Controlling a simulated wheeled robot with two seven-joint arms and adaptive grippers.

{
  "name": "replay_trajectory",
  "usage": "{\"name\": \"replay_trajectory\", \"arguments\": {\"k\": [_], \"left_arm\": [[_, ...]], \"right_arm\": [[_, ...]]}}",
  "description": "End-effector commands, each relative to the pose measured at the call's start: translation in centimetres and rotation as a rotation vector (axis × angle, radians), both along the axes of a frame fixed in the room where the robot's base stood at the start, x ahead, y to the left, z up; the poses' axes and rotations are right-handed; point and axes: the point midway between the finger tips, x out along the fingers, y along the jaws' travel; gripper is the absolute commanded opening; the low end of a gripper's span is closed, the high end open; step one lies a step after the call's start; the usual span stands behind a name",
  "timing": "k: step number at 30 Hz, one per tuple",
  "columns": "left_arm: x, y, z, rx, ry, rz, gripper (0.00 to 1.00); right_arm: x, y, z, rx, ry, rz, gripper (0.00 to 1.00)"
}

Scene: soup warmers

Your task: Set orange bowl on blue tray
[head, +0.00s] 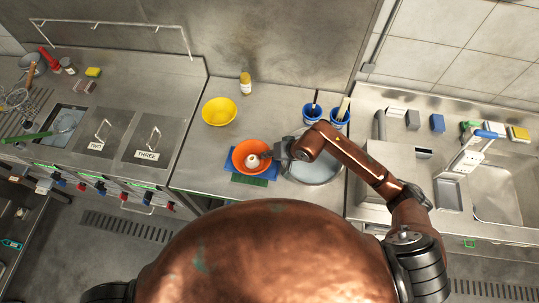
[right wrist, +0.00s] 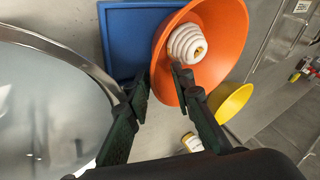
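The orange bowl (head: 240,148) is over the blue tray (head: 231,168) on the steel counter. A white ribbed object (head: 253,161) lies inside the bowl. In the right wrist view the bowl (right wrist: 225,30) overlaps the right part of the tray (right wrist: 125,40). My right gripper (right wrist: 160,82) has its fingers apart at the bowl's near rim, one outside the wall and one inside, with a gap between them. In the head view my right gripper (head: 272,153) is at the bowl's right edge. Whether the bowl's base touches the tray is hidden. My left gripper is out of view.
A large round steel pot (head: 318,172) stands right beside the tray. A yellow bowl (head: 219,111) and a yellow-labelled jar (head: 245,84) stand behind. Two blue cups (head: 339,117) are at the back right. A dark green patch (head: 250,180) lies at the tray's front.

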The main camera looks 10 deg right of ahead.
Motion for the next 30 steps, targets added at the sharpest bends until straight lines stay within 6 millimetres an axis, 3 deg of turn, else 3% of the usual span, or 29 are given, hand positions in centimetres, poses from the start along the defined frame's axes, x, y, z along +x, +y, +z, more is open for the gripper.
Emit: {"name": "replay_trajectory", "arguments": {"k": [15,21,30], "left_arm": [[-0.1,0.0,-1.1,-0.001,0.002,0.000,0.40],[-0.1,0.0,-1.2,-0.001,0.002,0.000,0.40],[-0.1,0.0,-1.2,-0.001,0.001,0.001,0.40]], "right_arm": [[-3.6,-4.1,8.3,-0.003,-0.005,0.001,0.22],[-4.2,-4.6,9.5,-0.003,-0.002,0.000,0.22],[-4.2,-4.6,9.6,-0.001,-0.001,0.000,0.22]]}}
